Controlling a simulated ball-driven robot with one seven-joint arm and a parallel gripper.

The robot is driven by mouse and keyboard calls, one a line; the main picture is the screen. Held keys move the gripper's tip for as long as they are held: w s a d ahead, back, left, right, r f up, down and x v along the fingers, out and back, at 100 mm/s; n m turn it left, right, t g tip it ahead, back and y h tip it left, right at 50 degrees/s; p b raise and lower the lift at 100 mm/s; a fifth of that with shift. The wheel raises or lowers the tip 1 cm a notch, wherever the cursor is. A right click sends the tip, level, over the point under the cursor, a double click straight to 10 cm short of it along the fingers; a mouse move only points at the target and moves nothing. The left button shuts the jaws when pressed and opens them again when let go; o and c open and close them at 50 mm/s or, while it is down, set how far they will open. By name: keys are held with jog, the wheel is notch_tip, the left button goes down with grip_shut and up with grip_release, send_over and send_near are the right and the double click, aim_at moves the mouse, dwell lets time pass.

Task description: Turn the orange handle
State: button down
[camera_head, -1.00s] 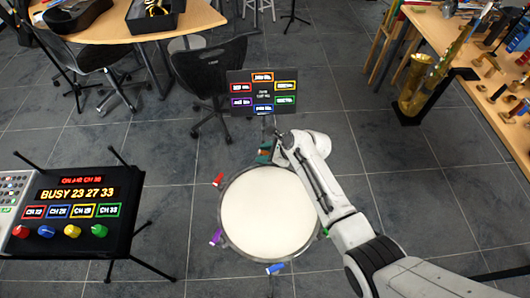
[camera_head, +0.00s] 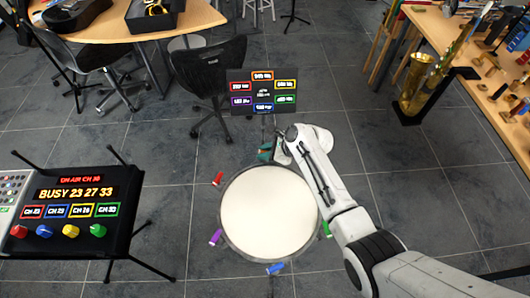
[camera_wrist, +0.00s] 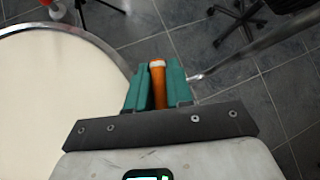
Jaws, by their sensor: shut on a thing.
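The orange handle (camera_wrist: 158,88) stands between the teal fingers of my gripper (camera_wrist: 157,92) in the wrist view. In the head view my gripper (camera_head: 266,152) is at the far rim of the round white drum (camera_head: 268,215). There the orange handle is hidden by the gripper and arm. Around the drum's rim are a red handle (camera_head: 218,178), a purple handle (camera_head: 215,237), a blue handle (camera_head: 275,268) and a green handle (camera_head: 326,229).
A dark display (camera_head: 262,92) with coloured boxes stands behind the drum. A console (camera_head: 75,215) with coloured knobs is at the left. A black chair (camera_head: 210,75) and a wooden table (camera_head: 150,27) are behind. A saxophone (camera_head: 430,80) stands at the right.

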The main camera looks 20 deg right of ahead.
jog(key=n+g+y+b, duration=0.1)
jog(key=n+g+b, duration=0.1)
jog(key=n, duration=0.1)
jog(key=n+g+y+b, duration=0.1)
jog(key=n+g+b, duration=0.1)
jog(key=n+b, duration=0.1)
jog(key=shift+w+f, duration=0.1)
jog(key=shift+f, duration=0.1)
jog(key=n+g+b, duration=0.2)
jog(key=b, duration=0.1)
jog(key=shift+n+y, duration=0.3)
jog(key=shift+r+n+g+b, duration=0.1)
jog(key=shift+n+g+b, duration=0.5)
jog(key=shift+b, duration=0.3)
jog(key=shift+r, duration=0.1)
jog(key=c, duration=1.1)
grip_release()
jog(key=shift+s+r+p, duration=0.1)
jog(key=shift+s+p, duration=0.1)
jog(key=shift+p, duration=0.1)
